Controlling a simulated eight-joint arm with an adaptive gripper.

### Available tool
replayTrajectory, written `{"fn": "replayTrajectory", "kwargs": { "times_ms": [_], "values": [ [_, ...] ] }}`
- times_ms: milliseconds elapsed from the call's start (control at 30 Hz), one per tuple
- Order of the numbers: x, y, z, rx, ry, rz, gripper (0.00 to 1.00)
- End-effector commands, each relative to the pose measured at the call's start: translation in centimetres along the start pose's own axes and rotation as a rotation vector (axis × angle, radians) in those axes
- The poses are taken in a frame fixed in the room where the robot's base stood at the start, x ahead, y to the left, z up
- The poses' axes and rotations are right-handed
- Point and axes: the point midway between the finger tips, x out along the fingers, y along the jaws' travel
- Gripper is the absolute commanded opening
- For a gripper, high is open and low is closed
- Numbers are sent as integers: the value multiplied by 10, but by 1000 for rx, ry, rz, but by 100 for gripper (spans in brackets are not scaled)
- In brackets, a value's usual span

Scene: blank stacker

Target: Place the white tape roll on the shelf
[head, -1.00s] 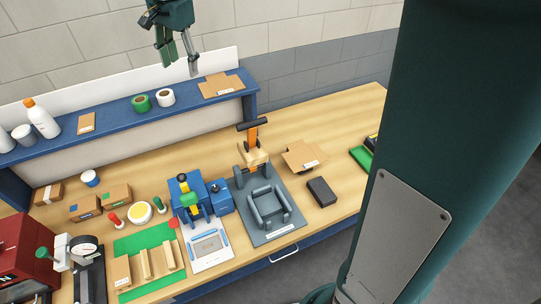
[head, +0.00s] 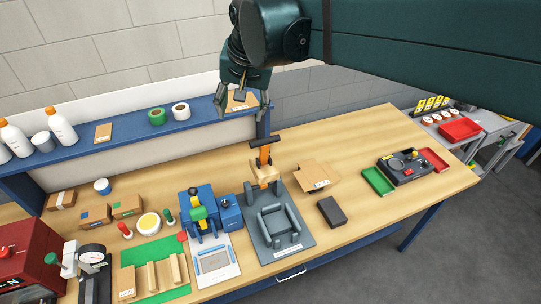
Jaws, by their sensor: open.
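The white tape roll (head: 181,111) rests on the blue shelf (head: 135,134), just right of a green tape roll (head: 157,117). Its dark centre hole shows. My gripper (head: 243,114) is open and empty, its fingers pointing down to the right of the white roll. In the picture it overlaps the right end of the shelf and partly hides a flat cardboard piece (head: 240,99) there. I cannot tell how far the fingertips are from the shelf. The gripper does not touch the white roll.
White bottles with orange caps (head: 61,127) and a brown box (head: 103,133) share the shelf's left part. Below stand a blue press (head: 203,212), a grey fixture (head: 279,223) with an orange-handled tool, and small cartons (head: 95,217).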

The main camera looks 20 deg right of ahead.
Motion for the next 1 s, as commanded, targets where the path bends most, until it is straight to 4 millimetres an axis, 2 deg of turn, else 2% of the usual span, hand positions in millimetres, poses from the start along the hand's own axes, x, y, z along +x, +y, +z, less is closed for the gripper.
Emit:
{"fn": "replayTrajectory", "kwargs": {
  "times_ms": [367,700,1000],
  "values": [
    [2,58,57,-188,82,-27,52],
    [15,105,109,-359,160,-34,52],
    [30,135,143,-479,218,-29,52]
  ]
}}
